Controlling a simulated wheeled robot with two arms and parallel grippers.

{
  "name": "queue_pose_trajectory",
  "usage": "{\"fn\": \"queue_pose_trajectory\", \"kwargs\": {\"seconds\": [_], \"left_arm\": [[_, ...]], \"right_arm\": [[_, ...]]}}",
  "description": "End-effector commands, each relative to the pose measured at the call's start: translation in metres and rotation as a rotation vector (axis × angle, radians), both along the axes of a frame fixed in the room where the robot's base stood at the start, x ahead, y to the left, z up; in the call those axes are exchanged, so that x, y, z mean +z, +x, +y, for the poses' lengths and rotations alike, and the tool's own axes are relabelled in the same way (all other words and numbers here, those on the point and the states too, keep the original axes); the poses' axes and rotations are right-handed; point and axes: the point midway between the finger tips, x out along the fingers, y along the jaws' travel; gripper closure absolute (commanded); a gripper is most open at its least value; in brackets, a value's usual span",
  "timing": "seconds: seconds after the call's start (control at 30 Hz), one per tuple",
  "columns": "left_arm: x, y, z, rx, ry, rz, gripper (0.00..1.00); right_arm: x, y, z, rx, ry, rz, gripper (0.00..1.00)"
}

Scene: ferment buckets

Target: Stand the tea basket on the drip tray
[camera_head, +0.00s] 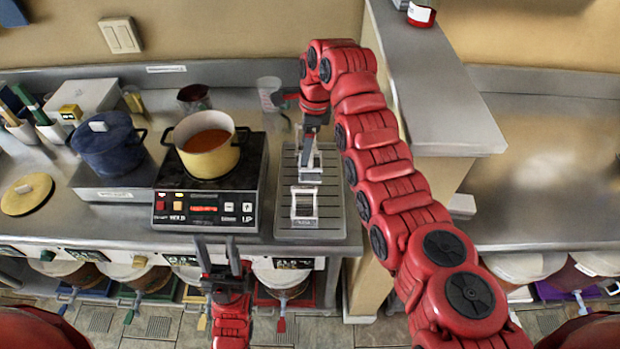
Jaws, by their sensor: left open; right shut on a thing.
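The drip tray (334,222) is a grey ribbed plate on the steel counter, right of the hot plate. My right gripper (311,146) comes down over the tray's back half and is shut on a small pale, metallic thing, which I take for the tea basket (311,172). The basket is small and partly hidden by the fingers. I cannot tell whether its underside touches the tray. A pale square frame (303,219) with a dark middle stands on the tray's front half, just in front of it. My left gripper (222,243) is open and empty, at the counter's front edge below the hot plate.
A yellow pot (208,163) of orange-brown liquid sits on the black hot plate (248,190). A blue lidded pot (105,150) stands further left. A clear cup (269,95) stands behind the tray. A raised steel ledge (440,100) rises to the right.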

Motion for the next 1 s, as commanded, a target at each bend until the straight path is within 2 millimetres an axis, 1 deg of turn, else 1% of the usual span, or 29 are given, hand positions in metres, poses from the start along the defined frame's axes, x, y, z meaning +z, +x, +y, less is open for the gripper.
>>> {"fn": "queue_pose_trajectory", "kwargs": {"seconds": [0.17, 0.2, 0.23, 0.3, 0.47, 0.53, 0.7, 0.8, 1.0], "left_arm": [[-0.009, 0.000, 0.000, 0.000, 0.000, 0.000, 0.50], [-0.012, 0.000, 0.000, 0.000, 0.000, 0.000, 0.50], [-0.002, 0.000, 0.000, 0.000, 0.000, 0.001, 0.50], [0.007, 0.000, 0.000, 0.000, 0.000, 0.000, 0.50], [0.013, 0.000, 0.000, 0.000, 0.000, 0.000, 0.50], [0.018, 0.000, 0.000, 0.000, 0.000, 0.000, 0.50], [0.028, 0.000, 0.000, 0.000, 0.000, 0.000, 0.50], [0.027, 0.000, 0.000, 0.000, 0.000, 0.000, 0.50], [0.026, 0.000, 0.000, 0.000, 0.000, 0.000, 0.50]], "right_arm": [[-0.023, 0.000, 0.002, 0.002, 0.002, -0.003, 1.00], [-0.030, 0.000, 0.002, 0.003, 0.000, -0.003, 1.00], [-0.031, 0.000, 0.000, 0.000, 0.000, 0.000, 1.00], [-0.044, -0.002, -0.001, -0.001, -0.002, 0.005, 1.00], [-0.062, 0.000, 0.000, 0.000, 0.000, 0.001, 1.00], [-0.070, -0.001, 0.000, 0.000, 0.000, 0.002, 1.00], [-0.094, 0.000, 0.000, -0.001, 0.000, 0.000, 1.00], [-0.100, 0.000, 0.000, 0.000, 0.000, -0.002, 1.00], [-0.101, 0.000, 0.000, 0.001, 0.001, -0.003, 1.00]]}}
